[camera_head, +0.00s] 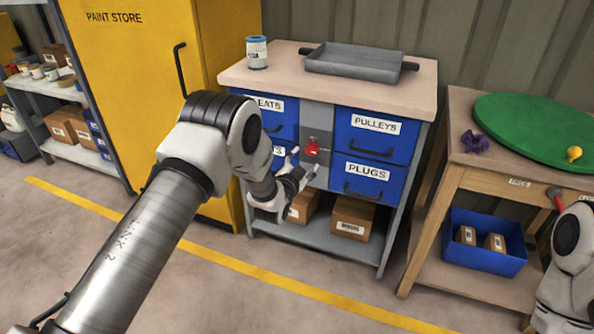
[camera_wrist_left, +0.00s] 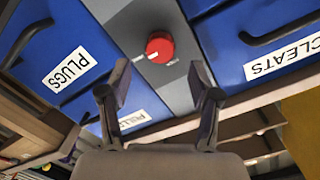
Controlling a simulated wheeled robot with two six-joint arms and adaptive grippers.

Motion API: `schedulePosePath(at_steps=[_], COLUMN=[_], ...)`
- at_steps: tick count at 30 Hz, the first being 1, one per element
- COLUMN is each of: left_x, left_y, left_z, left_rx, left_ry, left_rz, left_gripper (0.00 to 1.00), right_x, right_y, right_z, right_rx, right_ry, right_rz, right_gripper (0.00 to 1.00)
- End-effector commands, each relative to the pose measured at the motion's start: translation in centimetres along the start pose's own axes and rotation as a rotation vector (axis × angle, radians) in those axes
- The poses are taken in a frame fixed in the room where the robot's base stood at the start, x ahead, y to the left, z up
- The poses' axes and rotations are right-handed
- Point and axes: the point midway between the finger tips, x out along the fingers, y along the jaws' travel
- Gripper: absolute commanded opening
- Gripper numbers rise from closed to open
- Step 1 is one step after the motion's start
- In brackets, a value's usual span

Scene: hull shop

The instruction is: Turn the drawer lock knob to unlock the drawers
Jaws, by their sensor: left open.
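The red lock knob (camera_head: 312,149) sits on the grey panel (camera_head: 318,130) between the two columns of blue drawers. In the left wrist view the round red knob (camera_wrist_left: 160,47) shows ahead of the fingers, with a pale mark beside it. My left gripper (camera_head: 302,170) is in front of the cabinet, just below and left of the knob. Its two fingers (camera_wrist_left: 161,82) are spread apart with nothing between them, and the knob lies beyond the tips. Of my right arm, only a white link shows at the lower right; its gripper is out of view.
The blue drawers read PULLEYS (camera_head: 376,125) and PLUGS (camera_head: 368,171), with black handles. A grey tray (camera_head: 355,62) and a can (camera_head: 257,52) stand on the cabinet top. A wooden table (camera_head: 470,155) with a green disc (camera_head: 535,130) stands right; a yellow cabinet (camera_head: 150,60) stands left.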

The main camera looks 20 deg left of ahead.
Motion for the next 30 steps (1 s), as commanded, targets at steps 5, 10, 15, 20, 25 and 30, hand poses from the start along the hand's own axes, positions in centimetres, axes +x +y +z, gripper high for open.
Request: schedulePosePath(at_steps=[5,10,15,20,25,30], left_x=[-4.6,-6.7,-6.9,-6.9,-7.1,-11.2], left_y=[0.0,0.0,0.0,0.0,0.5,4.6], left_z=[0.1,0.0,0.0,0.0,0.8,7.4], left_rx=[0.000,0.001,0.000,0.000,0.000,-0.013], left_ry=[-0.003,-0.001,0.000,0.000,-0.011,-0.162], left_rz=[0.002,0.000,0.000,0.000,0.007,0.097], left_gripper=[0.63,0.63,0.63,0.63,0.63,0.63], right_x=[0.0,0.0,0.0,0.0,0.0,0.0], right_y=[0.0,0.0,0.0,0.0,0.0,0.0], right_z=[0.0,0.0,0.0,0.0,0.0,0.0], right_rx=[0.000,0.000,0.000,0.000,0.000,0.000], right_ry=[0.000,0.000,0.000,0.000,0.000,0.000], right_rz=[0.000,0.000,0.000,0.000,0.000,0.000], right_gripper=[0.40,0.40,0.40,0.40,0.40,0.40])
